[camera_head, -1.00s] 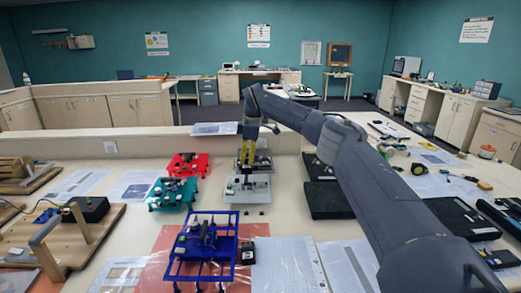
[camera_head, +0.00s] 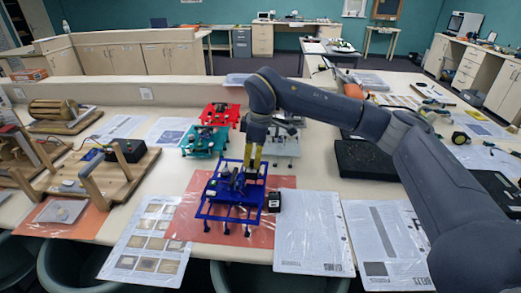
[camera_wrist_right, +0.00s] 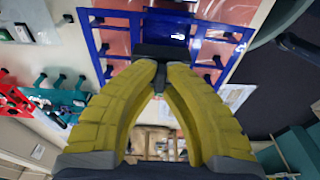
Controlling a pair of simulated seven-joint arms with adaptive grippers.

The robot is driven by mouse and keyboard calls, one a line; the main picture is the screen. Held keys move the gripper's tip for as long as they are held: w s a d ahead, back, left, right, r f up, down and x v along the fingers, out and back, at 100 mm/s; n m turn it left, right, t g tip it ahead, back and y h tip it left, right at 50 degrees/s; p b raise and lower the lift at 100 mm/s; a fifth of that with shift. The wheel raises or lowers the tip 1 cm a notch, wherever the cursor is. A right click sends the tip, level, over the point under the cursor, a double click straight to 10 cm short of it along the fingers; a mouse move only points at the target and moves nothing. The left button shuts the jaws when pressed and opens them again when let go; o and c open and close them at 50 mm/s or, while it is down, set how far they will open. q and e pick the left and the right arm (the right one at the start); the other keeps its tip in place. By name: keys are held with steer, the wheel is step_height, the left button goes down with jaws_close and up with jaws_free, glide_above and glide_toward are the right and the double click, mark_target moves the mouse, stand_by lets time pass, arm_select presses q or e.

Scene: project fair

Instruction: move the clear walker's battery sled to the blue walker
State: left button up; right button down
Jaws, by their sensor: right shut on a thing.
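The blue walker (camera_head: 231,197), an open blue frame on several legs, stands on a salmon mat (camera_head: 190,228). It also shows in the wrist view (camera_wrist_right: 92,42). My right gripper (camera_head: 253,166) points down at the blue walker's far right part. Its yellow fingers (camera_wrist_right: 160,68) are shut on a small dark block (camera_wrist_right: 158,52), seemingly the battery sled, over or at the blue frame; contact with the frame is unclear. The clear walker (camera_head: 284,146), pale and grey, stands behind and is partly hidden by my right arm. My left gripper is not in view.
A small black box (camera_head: 274,202) sits right of the blue walker. Teal (camera_head: 203,142) and red (camera_head: 220,115) walkers stand behind left. A wooden rig (camera_head: 100,172) is at left, a black tray (camera_head: 364,158) at right. Papers (camera_head: 312,232) cover the front.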

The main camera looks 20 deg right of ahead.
steer(key=shift+s+a, duration=0.2)
steer(key=shift+s, duration=0.25)
steer(key=shift+f, duration=3.45)
steer(key=shift+f, duration=1.15)
stand_by(0.4)
steer(key=c, duration=1.5)
jaws_free()
steer(key=shift+r, duration=3.75)
